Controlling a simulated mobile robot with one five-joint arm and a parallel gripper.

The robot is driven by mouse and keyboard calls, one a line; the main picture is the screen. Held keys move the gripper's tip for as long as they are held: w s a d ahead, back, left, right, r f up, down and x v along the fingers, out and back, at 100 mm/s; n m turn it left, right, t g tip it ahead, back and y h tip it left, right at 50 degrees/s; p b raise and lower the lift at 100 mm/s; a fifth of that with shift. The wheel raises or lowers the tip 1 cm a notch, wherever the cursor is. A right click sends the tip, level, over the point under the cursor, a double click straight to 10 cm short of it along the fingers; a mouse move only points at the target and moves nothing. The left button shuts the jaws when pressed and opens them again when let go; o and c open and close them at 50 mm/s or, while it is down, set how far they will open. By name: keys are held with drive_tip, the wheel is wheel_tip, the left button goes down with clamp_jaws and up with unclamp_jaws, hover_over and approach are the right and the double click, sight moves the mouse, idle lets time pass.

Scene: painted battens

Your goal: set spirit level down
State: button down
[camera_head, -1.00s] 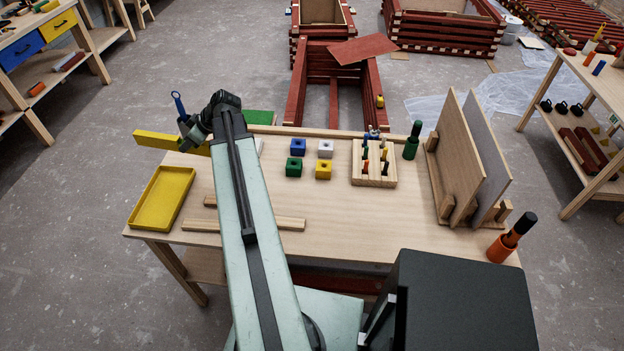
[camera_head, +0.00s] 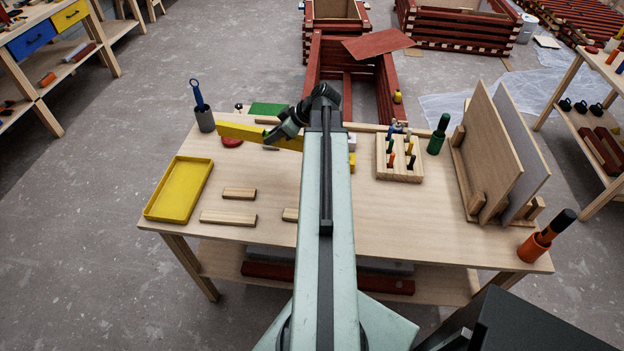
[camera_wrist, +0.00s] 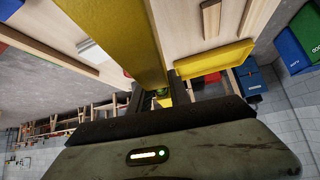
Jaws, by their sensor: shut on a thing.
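The spirit level is a long yellow bar (camera_head: 262,136) held near the back of the workbench in the head view, reaching left from my gripper. In the wrist view the spirit level (camera_wrist: 120,38) runs from the jaws up to the top edge. My gripper (camera_head: 290,128) is shut on it at the right part of its visible length.
A yellow tray (camera_head: 180,190) lies at the bench's left, with wooden offcuts (camera_head: 229,218) beside it. A grey cup with a blue tool (camera_head: 203,115) stands at the back left. A peg block (camera_head: 400,160), green holder (camera_head: 437,138) and upright panels (camera_head: 490,150) fill the right.

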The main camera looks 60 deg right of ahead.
drive_tip(key=f+b, duration=0.4)
drive_tip(key=s+a+f+n+y+b, duration=0.1)
drive_tip(key=f+b, duration=0.2)
drive_tip(key=f, duration=0.2)
drive_tip(key=s+a+f+n+b, duration=0.1)
drive_tip(key=f+b, duration=0.3)
drive_tip(key=shift+s+a+f+b, duration=0.2)
drive_tip(key=shift+a+b, duration=0.05)
drive_tip(key=shift+b, duration=0.05)
drive_tip(key=shift+r, duration=0.2)
drive_tip(key=shift+f, duration=0.1)
drive_tip(key=c, duration=1.2)
unclamp_jaws()
